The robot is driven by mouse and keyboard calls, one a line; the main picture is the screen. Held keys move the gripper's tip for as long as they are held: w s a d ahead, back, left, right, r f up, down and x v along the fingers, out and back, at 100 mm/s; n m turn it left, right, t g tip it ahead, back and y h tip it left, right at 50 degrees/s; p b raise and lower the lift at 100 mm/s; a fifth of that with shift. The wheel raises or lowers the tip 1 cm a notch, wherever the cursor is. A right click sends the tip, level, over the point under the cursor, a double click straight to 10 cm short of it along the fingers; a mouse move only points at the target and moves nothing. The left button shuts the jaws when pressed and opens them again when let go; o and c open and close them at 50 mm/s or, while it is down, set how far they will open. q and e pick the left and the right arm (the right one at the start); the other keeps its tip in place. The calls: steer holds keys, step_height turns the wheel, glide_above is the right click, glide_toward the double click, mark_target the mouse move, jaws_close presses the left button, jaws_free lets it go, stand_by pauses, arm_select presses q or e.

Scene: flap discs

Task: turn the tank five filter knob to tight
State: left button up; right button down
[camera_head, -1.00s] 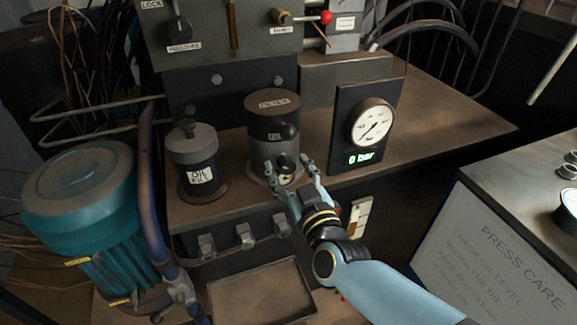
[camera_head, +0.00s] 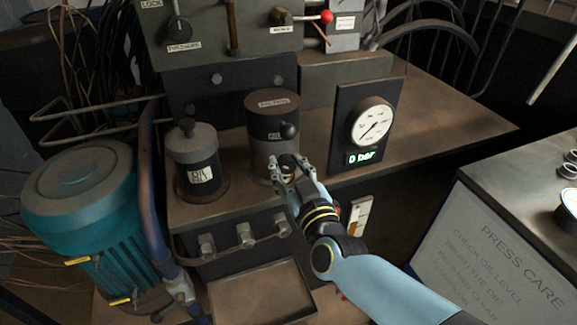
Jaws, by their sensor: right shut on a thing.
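The filter canister (camera_head: 272,104), a dark and grey cylinder with a label on its top, stands on the bench. A black ball knob (camera_head: 289,130) sticks out on its upper front, beside a small label. My right gripper (camera_head: 284,163) is at the lower front of the canister, its fingers shut around a small knob there, which the fingers mostly hide. The wording on the small labels is too blurred to read surely. My left gripper is not in view.
An oil canister (camera_head: 197,163) stands to the left, and a pressure gauge panel (camera_head: 369,122) reading 0 bar stands to the right. A blue-green motor (camera_head: 80,195) is at far left. An empty tray (camera_head: 262,292) lies below the bench front.

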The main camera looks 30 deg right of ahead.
steer(key=shift+m, duration=0.3)
steer(key=m, duration=0.4)
steer(key=shift+m, duration=0.3)
steer(key=m+b, duration=0.1)
steer(key=m, duration=0.4)
steer(key=shift+m, duration=0.4)
steer(key=c, duration=0.9)
jaws_free()
steer(key=shift+d, duration=0.1)
steer(key=shift+c, duration=0.2)
steer(key=shift+s, duration=0.1)
steer(key=v, duration=1.2)
